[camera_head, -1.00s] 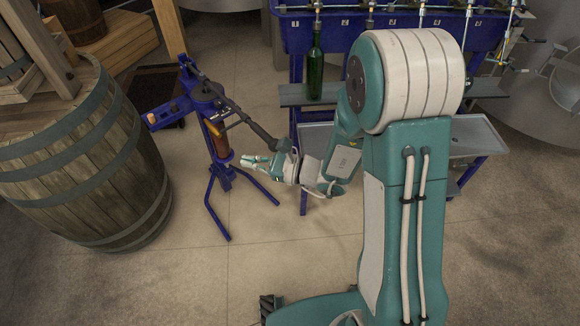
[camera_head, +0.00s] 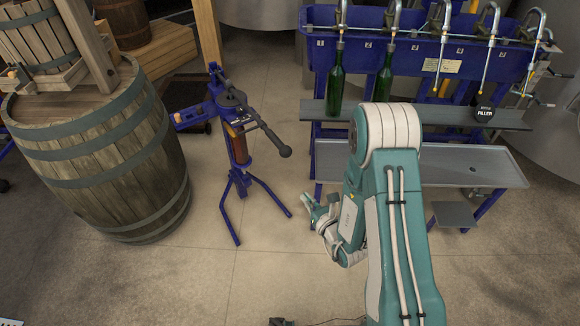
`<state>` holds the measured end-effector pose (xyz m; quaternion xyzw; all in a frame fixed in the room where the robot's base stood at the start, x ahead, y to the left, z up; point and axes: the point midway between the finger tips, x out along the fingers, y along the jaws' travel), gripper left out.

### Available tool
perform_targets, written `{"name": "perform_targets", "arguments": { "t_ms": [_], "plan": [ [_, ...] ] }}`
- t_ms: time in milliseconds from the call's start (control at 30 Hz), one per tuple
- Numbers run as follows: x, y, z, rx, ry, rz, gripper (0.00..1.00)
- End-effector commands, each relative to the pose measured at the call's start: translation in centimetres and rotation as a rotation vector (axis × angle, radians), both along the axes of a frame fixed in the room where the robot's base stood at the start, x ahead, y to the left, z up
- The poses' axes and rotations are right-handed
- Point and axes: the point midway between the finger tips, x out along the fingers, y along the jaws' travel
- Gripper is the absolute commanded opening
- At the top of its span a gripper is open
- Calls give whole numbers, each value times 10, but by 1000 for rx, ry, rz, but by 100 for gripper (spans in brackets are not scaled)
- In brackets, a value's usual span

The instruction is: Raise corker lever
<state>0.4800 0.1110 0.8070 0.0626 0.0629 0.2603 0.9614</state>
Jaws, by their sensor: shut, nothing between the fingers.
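The blue floor corker (camera_head: 236,188) stands on its splayed legs left of centre. Its dark lever (camera_head: 262,127) slants from the corker's head down to the right and ends in a round knob. My gripper (camera_head: 307,199) is low, below and to the right of the knob, and clear of the lever. It is small in the picture, and it is shut and empty. My forearm partly hides the wrist behind it.
A large wooden barrel (camera_head: 105,160) stands close on the corker's left. The blue bottle filler (camera_head: 420,55) with a shelf (camera_head: 455,117), green bottles (camera_head: 336,85) and a metal tray (camera_head: 480,165) stands behind and right of my arm. Floor between corker and arm is free.

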Motion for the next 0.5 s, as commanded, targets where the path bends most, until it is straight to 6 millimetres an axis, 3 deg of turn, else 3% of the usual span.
{"name": "perform_targets", "arguments": {
  "t_ms": [167, 500],
  "plan": [
    [9, 5, 0, 0, -3, 2, 0],
    [61, 37, -6, -1, -4, 4, 0]
  ]
}}
